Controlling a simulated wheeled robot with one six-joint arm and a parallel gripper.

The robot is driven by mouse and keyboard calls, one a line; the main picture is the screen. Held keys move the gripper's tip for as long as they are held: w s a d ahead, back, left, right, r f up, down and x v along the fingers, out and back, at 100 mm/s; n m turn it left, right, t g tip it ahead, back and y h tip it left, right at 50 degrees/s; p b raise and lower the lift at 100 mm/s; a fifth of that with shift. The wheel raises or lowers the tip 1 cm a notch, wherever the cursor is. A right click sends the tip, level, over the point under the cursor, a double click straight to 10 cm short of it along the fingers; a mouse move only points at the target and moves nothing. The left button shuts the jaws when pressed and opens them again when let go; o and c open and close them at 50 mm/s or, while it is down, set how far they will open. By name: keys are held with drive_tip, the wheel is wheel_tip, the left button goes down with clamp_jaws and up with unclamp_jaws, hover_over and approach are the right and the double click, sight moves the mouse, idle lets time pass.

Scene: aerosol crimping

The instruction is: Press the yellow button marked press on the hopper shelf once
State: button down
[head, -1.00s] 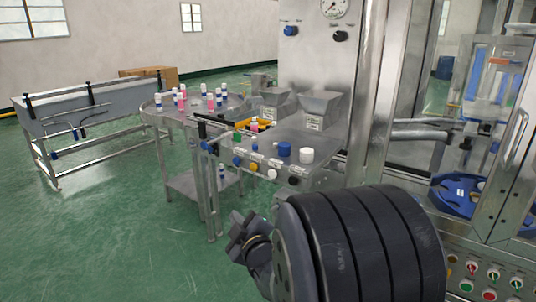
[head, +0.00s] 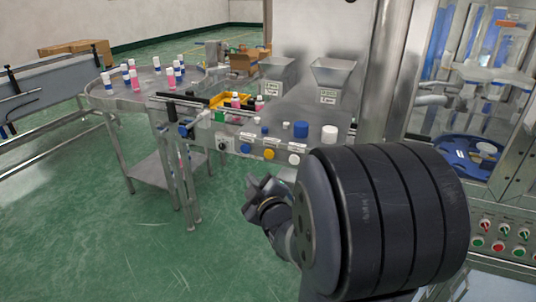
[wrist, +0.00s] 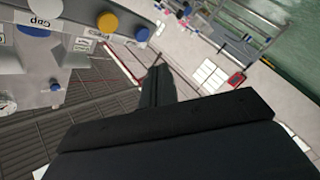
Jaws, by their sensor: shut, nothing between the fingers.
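The yellow button (head: 269,154) sits on the front face of the hopper shelf (head: 300,118), between a blue button (head: 246,148) and a white one (head: 294,160). It also shows in the wrist view (wrist: 107,22) at the top left, near a "Cap" label (wrist: 38,20). My gripper (head: 262,193) is below and in front of the button row in the head view, apart from it. In the wrist view its dark fingers (wrist: 157,72) are shut and empty, pointing to the right of the yellow button. My dark arm link hides the shelf's lower right.
Two metal hoppers (head: 334,72) stand at the shelf's back. A blue cap (head: 301,129) and a white cap (head: 329,134) are on the shelf. A round table (head: 105,97) with several bottles is at left. Green floor lies open in front. A control panel (head: 505,235) is at right.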

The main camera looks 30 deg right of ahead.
sight(270, 152)
drive_tip(key=w+d+p, duration=0.2)
drive_tip(key=w+d, duration=0.3)
drive_tip(key=d, duration=0.2)
drive_tip(key=shift+w, duration=0.2)
idle(2.2)
drive_tip(key=shift+w+d, duration=0.25)
drive_tip(key=shift+d, duration=0.05)
